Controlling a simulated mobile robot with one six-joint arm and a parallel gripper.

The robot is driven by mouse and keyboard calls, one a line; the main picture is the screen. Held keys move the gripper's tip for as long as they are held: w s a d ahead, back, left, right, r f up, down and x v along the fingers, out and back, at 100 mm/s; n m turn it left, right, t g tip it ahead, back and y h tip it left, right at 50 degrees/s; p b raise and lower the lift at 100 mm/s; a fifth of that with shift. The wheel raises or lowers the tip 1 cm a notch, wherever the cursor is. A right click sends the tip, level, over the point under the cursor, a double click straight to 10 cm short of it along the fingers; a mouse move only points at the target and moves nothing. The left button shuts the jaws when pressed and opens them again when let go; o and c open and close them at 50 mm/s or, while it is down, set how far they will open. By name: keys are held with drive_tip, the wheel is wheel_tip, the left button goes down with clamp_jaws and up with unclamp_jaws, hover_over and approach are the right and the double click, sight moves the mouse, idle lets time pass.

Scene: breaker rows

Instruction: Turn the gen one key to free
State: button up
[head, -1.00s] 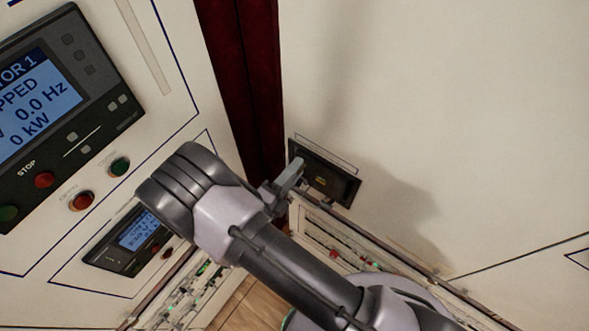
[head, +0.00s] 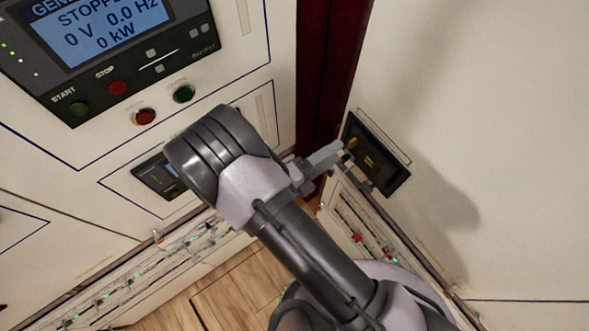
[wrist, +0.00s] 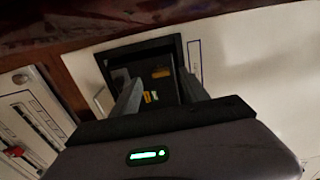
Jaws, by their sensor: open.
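A black recessed box (head: 375,155) with small yellow marks sits on the pale right-hand cabinet. In the wrist view the box (wrist: 172,48) is dark inside, with yellow pieces between and beyond my fingers. I cannot tell which part, if any, is the gen one key, nor its position. My gripper (head: 338,152) is in front of the box's left side, pointing at it. In the wrist view my gripper (wrist: 160,78) has its two fingers apart, with nothing visibly held. Whether the fingertips touch anything is unclear.
A generator panel (head: 110,50) reads stopped, 0 V, 0.0 Hz, 0 kW, with start and stop buttons. A smaller display (head: 160,177) is partly hidden by my arm. Breaker rows (head: 360,225) lie below the box. A dark red strip (head: 325,70) fills the corner.

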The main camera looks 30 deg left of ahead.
drive_tip(key=v, duration=1.2)
drive_tip(key=shift+s+b, duration=0.3)
drive_tip(key=shift+b, duration=0.05)
